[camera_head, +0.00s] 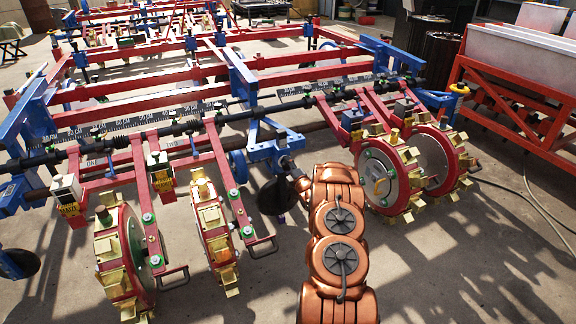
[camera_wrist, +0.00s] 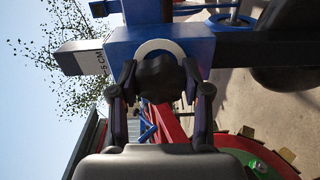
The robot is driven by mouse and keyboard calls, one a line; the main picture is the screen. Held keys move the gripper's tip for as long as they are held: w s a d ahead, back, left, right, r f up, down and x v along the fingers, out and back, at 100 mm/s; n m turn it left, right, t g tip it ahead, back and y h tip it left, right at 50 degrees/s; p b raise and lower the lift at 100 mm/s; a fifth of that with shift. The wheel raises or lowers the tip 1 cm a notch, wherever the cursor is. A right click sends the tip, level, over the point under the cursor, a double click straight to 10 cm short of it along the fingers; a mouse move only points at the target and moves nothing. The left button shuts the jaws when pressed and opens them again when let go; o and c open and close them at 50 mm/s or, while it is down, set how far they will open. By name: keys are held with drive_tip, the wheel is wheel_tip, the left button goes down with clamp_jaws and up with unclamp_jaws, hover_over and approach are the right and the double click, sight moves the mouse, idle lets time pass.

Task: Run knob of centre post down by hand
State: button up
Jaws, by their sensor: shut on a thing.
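In the wrist view a dark round knob (camera_wrist: 160,86) sits between the two fingers of my gripper (camera_wrist: 160,74), one finger on each side of it. The gripper is shut on the knob. Just beyond the knob are a pale ring (camera_wrist: 146,46) and the blue post body (camera_wrist: 118,42). In the head view my copper-coloured arm ends at the blue centre assembly (camera_head: 268,148) of the planter. The knob and fingertips cannot be made out there.
Punch wheels with brass cups stand left (camera_head: 128,262) and right (camera_head: 392,178) of my arm. Red frame bars (camera_head: 180,88) cross behind. A red rack with grey bins (camera_head: 525,60) stands far right. Bare concrete is free at the lower right.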

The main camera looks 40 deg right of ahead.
drive_tip(key=o, duration=1.2)
drive_tip(key=shift+c, duration=0.2)
drive_tip(key=shift+s, duration=0.1)
drive_tip(key=v, duration=1.2)
